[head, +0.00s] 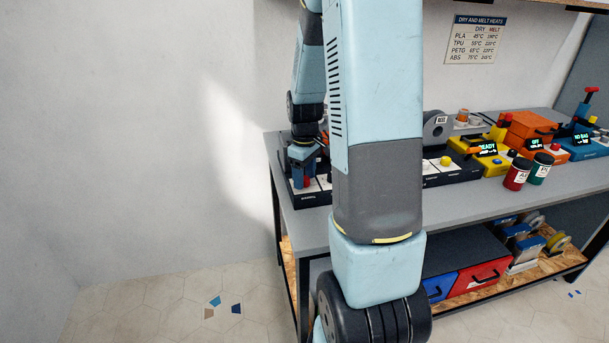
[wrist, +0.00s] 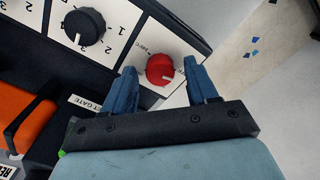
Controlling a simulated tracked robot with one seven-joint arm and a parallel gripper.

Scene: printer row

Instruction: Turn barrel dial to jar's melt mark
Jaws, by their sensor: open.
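A red round dial (wrist: 160,70) with a pale pointer line sits on a white plate with degree marks too small to read surely. My gripper (wrist: 162,74) is open, with one blue finger on each side of this dial in the wrist view; I cannot tell whether they touch it. A wall chart (head: 475,39) lists dry and melt heats.
A black numbered dial (wrist: 85,26) is left of the red one. An orange part (wrist: 22,115) and a "GATE" label are nearby. On the bench (head: 465,207) stand yellow, orange and blue machines. My arm hides the bench's middle-left.

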